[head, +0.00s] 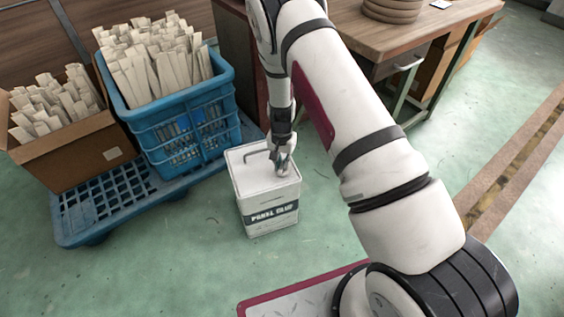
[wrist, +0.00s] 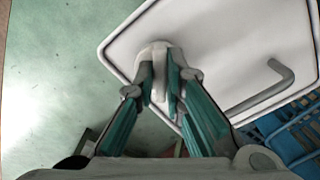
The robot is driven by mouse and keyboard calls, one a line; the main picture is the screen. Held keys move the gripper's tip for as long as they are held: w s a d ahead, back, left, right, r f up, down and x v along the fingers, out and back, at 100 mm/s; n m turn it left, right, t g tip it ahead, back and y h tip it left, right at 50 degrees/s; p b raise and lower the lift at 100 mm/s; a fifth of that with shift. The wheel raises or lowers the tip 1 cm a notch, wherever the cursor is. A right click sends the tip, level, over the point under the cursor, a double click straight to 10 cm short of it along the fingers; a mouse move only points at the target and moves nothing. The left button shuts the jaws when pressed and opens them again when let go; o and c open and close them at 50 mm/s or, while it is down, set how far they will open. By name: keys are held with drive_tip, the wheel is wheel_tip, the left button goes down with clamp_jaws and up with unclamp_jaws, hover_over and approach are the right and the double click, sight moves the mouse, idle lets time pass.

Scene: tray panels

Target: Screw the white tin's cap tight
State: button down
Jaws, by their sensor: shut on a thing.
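The white tin (head: 268,198) is a square can with a dark label band, upright on the green floor. Its flat top (wrist: 215,50) fills much of the wrist view. The cap (wrist: 153,50) is pale and round with a raised grip, near one corner of the top. My gripper (wrist: 160,85) is above the cap, its two fingers closed on the raised grip. In the head view my gripper (head: 280,165) comes down onto the top from above and hides most of the cap. I cannot tell how far the cap is turned.
A bent grey handle (wrist: 265,85) stands on the tin's top beside the cap. A blue crate (head: 185,125) and a cardboard box (head: 70,150), both full of pale strips, stand on a blue pallet (head: 75,225) to the left. A wooden workbench (head: 400,35) is behind at right.

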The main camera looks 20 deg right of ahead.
sight(281, 165)
drive_tip(key=m, duration=0.5)
drive_tip(key=shift+w+m+p, duration=0.1)
drive_tip(key=shift+m+p, duration=0.2)
drive_tip(key=shift+p, duration=0.1)
drive_tip(key=shift+w+a+m+p, duration=0.1)
drive_tip(key=shift+m+p, duration=0.2)
drive_tip(key=shift+m, duration=2)
drive_tip(key=c, duration=1.7)
unclamp_jaws()
drive_tip(key=shift+o, duration=0.2)
wheel_tip(281, 165, up, 12)
